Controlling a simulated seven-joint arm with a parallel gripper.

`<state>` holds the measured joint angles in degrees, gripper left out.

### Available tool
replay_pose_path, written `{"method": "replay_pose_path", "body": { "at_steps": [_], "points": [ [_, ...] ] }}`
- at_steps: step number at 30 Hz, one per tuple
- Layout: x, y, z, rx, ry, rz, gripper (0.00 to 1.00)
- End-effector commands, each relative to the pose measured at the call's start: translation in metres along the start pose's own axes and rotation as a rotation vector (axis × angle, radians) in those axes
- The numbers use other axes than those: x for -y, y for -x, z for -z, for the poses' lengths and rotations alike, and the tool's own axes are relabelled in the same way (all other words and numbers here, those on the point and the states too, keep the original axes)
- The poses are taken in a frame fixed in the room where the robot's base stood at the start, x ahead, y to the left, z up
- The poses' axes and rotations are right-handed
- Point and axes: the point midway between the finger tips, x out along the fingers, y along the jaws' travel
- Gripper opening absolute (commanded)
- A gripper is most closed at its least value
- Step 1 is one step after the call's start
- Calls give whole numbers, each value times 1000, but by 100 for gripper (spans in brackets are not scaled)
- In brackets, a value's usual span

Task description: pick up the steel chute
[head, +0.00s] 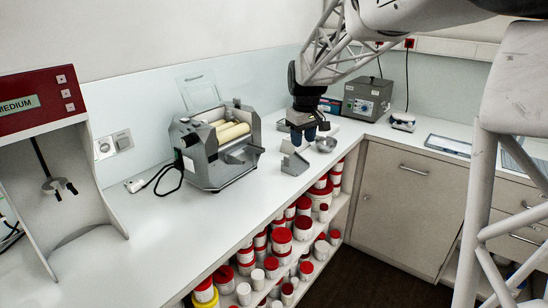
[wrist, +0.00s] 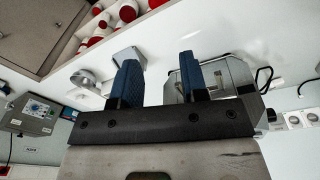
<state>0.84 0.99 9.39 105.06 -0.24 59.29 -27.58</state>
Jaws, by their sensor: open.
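The steel chute (head: 294,163) is a small bent grey metal piece on the white counter, near its front edge and right of the roller mill. My gripper (head: 303,136) points down with its blue fingers apart and empty, just behind and above the chute in the head view. In the wrist view my gripper (wrist: 159,62) shows the two fingers spread. The chute (wrist: 128,53) shows there beyond the left finger, which hides part of it. I cannot tell whether a finger touches it.
The roller mill (head: 214,152) with cream rollers stands left of the chute. A small metal bowl (head: 326,144) sits close on its right. A grey control box (head: 367,98) stands in the back corner. Red-lidded jars (head: 282,235) fill the shelves under the counter edge.

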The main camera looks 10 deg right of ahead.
Motion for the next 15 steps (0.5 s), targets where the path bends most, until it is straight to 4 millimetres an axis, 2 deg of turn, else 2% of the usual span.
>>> {"method": "replay_pose_path", "body": {
  "at_steps": [3,15],
  "points": [
    [-15,-14,28,11,35,7,40],
    [-61,-68,113,39,155,27,40]
  ]
}}
